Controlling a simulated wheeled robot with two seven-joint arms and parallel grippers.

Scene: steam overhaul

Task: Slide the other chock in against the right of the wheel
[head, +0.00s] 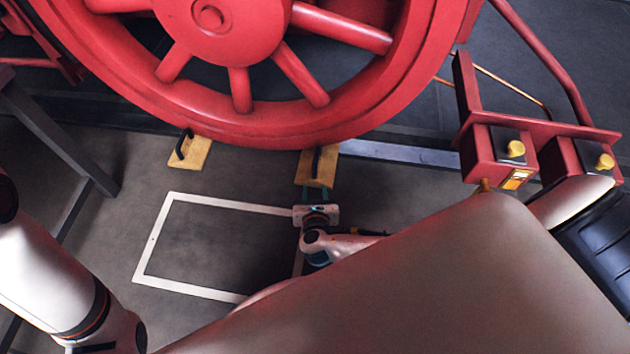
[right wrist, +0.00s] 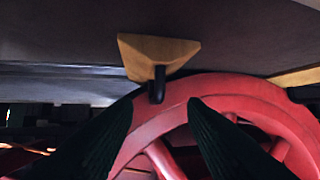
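The big red spoked wheel (head: 240,125) fills the top of the head view. A yellow chock (head: 205,147) with a black handle sits at the left of its foot. The other yellow chock (head: 304,173), also with a black handle, sits at the right; I cannot tell whether it touches the wheel. My right gripper (head: 317,192) is at this right chock's near side. In the right wrist view its two dark fingers (right wrist: 160,115) are spread, with the chock (right wrist: 150,52) and its handle just beyond the tips, between them. My left gripper is out of view.
A white outlined rectangle (head: 155,237) is marked on the dark floor in front of the wheel. A pale rail (head: 400,153) runs right of the chock. Red boxes with yellow knobs (head: 490,150) stand at the right. A dark post (head: 60,135) slants at the left.

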